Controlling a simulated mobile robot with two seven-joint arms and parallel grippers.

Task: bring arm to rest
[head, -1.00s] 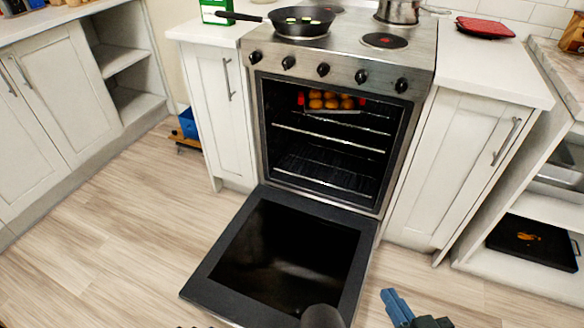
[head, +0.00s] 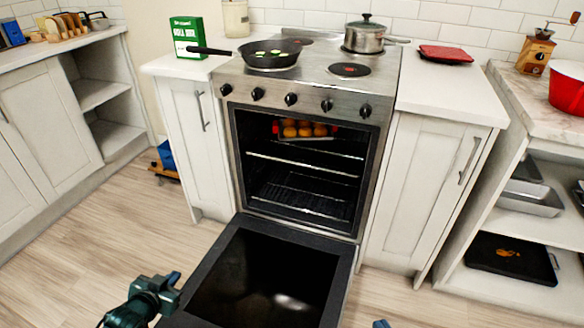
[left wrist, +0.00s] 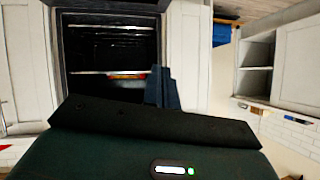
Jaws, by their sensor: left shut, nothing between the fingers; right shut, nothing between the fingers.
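My left gripper (head: 172,284) is at the lower left of the head view, beside the left edge of the open oven door (head: 338,285). It is shut and empty. Its blue-grey fingers (left wrist: 160,87) also show in the left wrist view, which is upside down, with the oven behind them. Only a small blue tip of my right gripper (head: 381,324) shows at the bottom edge of the head view. It is shut with nothing seen in it. The rest of the right arm is out of view.
The oven (head: 300,188) stands open, its door lowered, with a tray of round orange-brown food on the upper rack. A black pan (head: 270,60) and a lidded pot (head: 370,38) stand on the stove. The floor (head: 85,245) at left is clear.

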